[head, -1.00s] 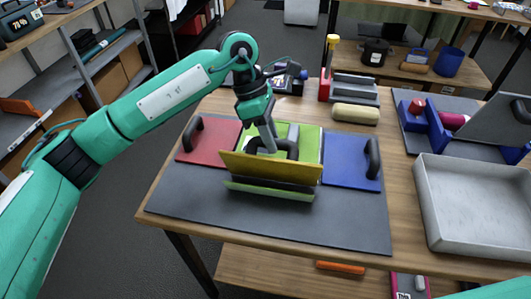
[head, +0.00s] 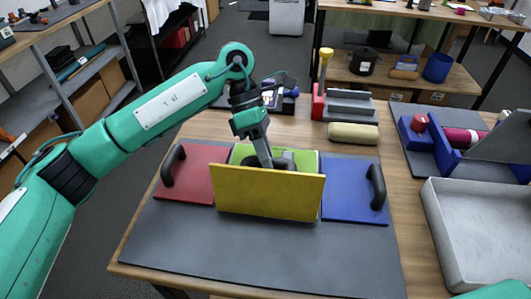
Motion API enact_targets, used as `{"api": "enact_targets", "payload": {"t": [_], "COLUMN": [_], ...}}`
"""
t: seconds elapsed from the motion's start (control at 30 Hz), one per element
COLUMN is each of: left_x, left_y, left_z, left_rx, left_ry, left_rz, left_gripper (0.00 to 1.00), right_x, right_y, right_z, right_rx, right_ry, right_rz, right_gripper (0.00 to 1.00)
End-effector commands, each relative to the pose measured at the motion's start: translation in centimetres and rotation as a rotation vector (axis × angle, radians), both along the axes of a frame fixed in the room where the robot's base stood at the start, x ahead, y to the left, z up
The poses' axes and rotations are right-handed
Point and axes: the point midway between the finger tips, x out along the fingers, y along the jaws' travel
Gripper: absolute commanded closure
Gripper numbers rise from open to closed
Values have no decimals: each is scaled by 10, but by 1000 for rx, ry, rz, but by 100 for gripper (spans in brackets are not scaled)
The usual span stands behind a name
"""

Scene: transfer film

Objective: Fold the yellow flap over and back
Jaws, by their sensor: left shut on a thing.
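The yellow flap (head: 267,193) stands roughly upright in the middle of the dark grey board (head: 260,250), its broad yellow face towards me. A green panel (head: 305,160) shows behind it, between the red panel (head: 192,175) on the left and the blue panel (head: 350,190) on the right. My left gripper (head: 265,160) reaches down behind the flap and is shut on its black handle (head: 290,164), which is mostly hidden by the flap. The fingertips are partly hidden too. My right gripper is not in view.
Black handles stand on the red and blue panels. A cream roller (head: 353,133) and a red-and-grey fixture (head: 345,105) stand behind the board. A grey tray (head: 480,230) and a blue fixture (head: 428,145) are on the right. The board's front part is clear.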

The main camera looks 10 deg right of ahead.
Motion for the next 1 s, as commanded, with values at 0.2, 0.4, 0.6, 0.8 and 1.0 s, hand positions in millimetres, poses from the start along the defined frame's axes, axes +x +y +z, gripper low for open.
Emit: {"api": "enact_targets", "payload": {"t": [0.2, 0.4, 0.6, 0.8, 1.0], "left_x": [-3, -2, 0, 13, 38], "left_y": [1, 0, 1, 6, 16], "left_z": [-7, -5, -2, 17, 54], "left_rx": [11, 6, 4, 4, 4], "left_ry": [6, 4, 2, -2, 0], "left_rz": [-5, -4, -2, -1, 1], "left_gripper": [73, 55, 55, 55, 55], "right_x": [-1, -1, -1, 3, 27], "right_y": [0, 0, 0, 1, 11], "right_z": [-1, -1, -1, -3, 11], "right_rx": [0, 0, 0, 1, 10], "right_ry": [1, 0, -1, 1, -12], "right_rz": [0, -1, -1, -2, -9], "right_gripper": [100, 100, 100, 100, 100]}}
